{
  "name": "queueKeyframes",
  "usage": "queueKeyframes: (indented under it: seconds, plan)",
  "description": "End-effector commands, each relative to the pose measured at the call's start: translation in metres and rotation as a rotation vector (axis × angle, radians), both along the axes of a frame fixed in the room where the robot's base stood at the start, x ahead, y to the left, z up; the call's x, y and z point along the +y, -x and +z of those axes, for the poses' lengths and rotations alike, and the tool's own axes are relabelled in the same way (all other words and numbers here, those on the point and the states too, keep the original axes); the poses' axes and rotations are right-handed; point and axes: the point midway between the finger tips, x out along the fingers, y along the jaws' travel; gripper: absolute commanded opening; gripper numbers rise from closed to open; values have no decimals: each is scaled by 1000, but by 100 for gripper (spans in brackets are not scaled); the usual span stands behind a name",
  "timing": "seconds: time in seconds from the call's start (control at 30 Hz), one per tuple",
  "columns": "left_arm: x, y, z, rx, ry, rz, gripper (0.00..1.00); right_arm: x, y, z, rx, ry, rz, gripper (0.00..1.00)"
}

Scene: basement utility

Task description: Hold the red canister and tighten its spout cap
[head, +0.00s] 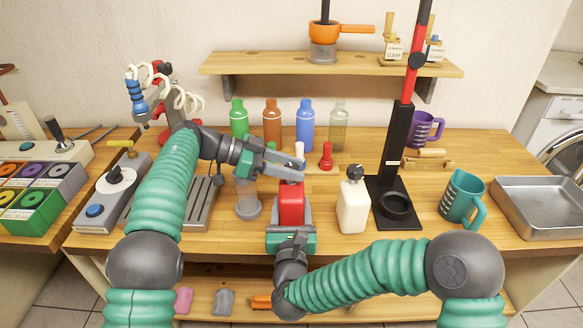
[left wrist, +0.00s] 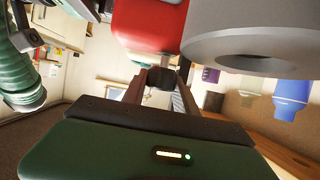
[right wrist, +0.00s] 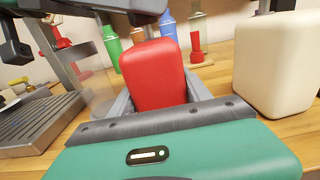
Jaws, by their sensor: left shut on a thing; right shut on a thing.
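The red canister (head: 291,203) stands upright near the front middle of the bench. My right gripper (head: 290,226) is shut on its body from the front; in the right wrist view the red canister (right wrist: 153,74) sits between the two grey fingers. My left gripper (head: 290,170) comes in from the left over the canister's top. In the left wrist view its fingers (left wrist: 160,88) are shut on a small dark piece, the spout cap (left wrist: 161,76), close by the red canister (left wrist: 148,25). In the head view the left gripper hides the cap.
A cream bottle with a black top (head: 353,204) stands close right of the canister. A clear grey-based container (head: 248,198) is close left. Behind are several coloured bottles (head: 304,125) and a small red item (head: 326,157). A black-and-red stand (head: 396,160), teal mug (head: 460,199) and metal tray (head: 538,208) are right.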

Motion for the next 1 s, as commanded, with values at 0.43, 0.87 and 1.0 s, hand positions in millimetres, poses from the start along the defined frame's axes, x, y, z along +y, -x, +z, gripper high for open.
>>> queueKeyframes:
  seconds: [0.43,0.87,1.0]
  plan:
    - [1,-1,-1,0,-4,2,50,-1,0,-3,7,3,-2,0]
    - [9,0,2,0,-2,0,57,-1,0,-3,8,3,-2,0]
    - [36,1,12,0,-2,3,57,-1,0,-4,8,3,-2,0]
